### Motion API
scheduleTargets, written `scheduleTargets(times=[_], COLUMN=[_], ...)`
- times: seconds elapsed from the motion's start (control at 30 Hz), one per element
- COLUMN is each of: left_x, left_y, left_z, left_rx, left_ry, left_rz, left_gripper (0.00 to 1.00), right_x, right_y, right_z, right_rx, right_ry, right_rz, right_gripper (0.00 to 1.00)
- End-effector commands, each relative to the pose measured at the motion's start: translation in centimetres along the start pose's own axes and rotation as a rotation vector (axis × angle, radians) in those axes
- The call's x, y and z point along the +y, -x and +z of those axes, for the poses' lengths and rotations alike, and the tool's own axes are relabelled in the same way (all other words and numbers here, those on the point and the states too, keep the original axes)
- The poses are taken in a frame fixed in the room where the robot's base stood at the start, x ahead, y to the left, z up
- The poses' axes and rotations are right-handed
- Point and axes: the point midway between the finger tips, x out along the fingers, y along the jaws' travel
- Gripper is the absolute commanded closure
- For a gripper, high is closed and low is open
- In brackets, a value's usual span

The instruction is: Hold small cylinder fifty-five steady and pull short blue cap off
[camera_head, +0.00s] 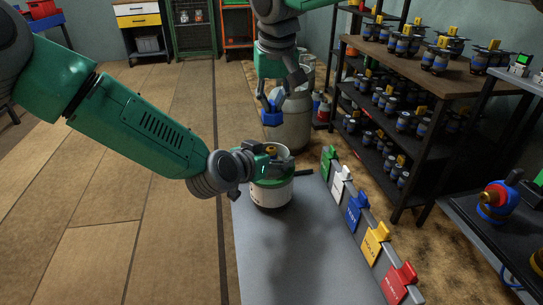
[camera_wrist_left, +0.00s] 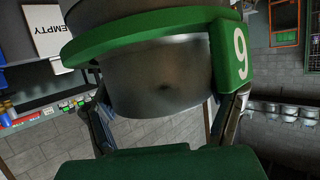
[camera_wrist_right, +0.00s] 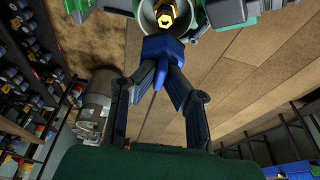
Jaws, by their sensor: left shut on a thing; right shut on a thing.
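The small cylinder (camera_head: 271,194) is pale, with a green collar and a brass valve on top. It stands upright at the far end of the grey table. My left gripper (camera_head: 258,166) is shut around its upper part. In the left wrist view the cylinder's metal side (camera_wrist_left: 160,78) fills the space between the fingers, beside a green collar with a digit like 9. My right gripper (camera_head: 271,106) is shut on the short blue cap (camera_head: 272,119) above the cylinder, apart from it. The right wrist view shows the cap (camera_wrist_right: 163,47) at the fingertips and the bare brass valve (camera_wrist_right: 166,16) beyond.
The grey table (camera_head: 290,260) is clear in front of the cylinder. A row of coloured tags (camera_head: 355,213) runs along its right edge. A large grey tank (camera_head: 291,122) stands behind. A shelf (camera_head: 410,60) with several dark valve parts stands at right.

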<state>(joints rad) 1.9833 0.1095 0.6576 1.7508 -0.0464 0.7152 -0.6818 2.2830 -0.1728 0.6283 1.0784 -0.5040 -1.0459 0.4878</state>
Motion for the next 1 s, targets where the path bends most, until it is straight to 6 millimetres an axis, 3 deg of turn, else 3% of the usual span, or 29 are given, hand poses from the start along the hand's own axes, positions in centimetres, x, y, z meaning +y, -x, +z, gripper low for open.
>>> scheduleTargets(times=[0.3, 0.33, 0.37, 0.4, 0.77, 1.0], left_x=[0.0, 0.0, 0.0, 0.0, -0.1, -0.1], left_y=[0.0, 0.0, 0.0, 0.0, 0.7, 5.3], left_z=[-0.2, -0.2, -0.2, -0.2, -0.1, -0.1], left_rx=[0.004, 0.004, 0.004, 0.004, 0.001, 0.002], left_ry=[0.0, -0.001, -0.001, 0.0, -0.001, -0.001], left_rz=[-0.001, -0.001, -0.001, -0.001, 0.0, 0.0], left_gripper=[0.77, 0.14, 0.04, 0.0, 0.0, 0.0], right_x=[0.0, 0.0, 0.0, 0.0, 0.0, 0.0], right_y=[0.3, 0.3, 0.3, 0.3, 0.3, 0.3], right_z=[-0.1, -0.1, -0.1, -0.1, -0.1, -0.1], right_rx=[0.0, 0.0, 0.0, 0.0, 0.0, 0.0], right_ry=[0.0, 0.0, 0.0, 0.0, 0.0, 0.0], right_rz=[-0.001, -0.001, -0.001, -0.001, -0.001, -0.001], right_gripper=[1.0, 1.0, 1.0, 1.0, 1.0, 1.0])
